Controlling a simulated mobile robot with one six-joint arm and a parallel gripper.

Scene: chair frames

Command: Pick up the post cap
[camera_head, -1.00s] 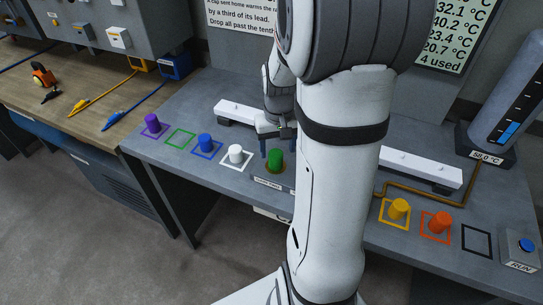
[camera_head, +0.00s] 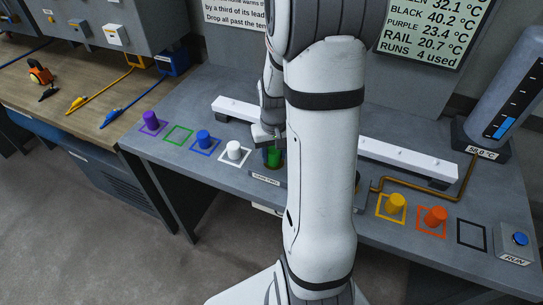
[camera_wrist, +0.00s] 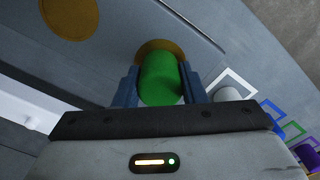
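A green post cap (camera_head: 273,157) is at the table's middle, partly hidden by my arm in the head view. In the wrist view the green cap (camera_wrist: 160,78) is between the two blue fingers of my gripper (camera_wrist: 160,90), which lie close against both its sides. Behind the cap is a round gold disc (camera_wrist: 153,47); I cannot tell whether the cap still touches it. Other caps stand in square outlines: purple (camera_head: 151,120), blue (camera_head: 204,139), white (camera_head: 234,150), yellow (camera_head: 396,202) and orange (camera_head: 434,216).
A white rail (camera_head: 408,160) runs behind the caps. The green square (camera_head: 179,135) and black square (camera_head: 472,234) are empty. A RUN button box (camera_head: 516,245) is at the right end, and a gauge cylinder (camera_head: 503,95) stands behind it. A brown pipe (camera_head: 425,195) crosses the table.

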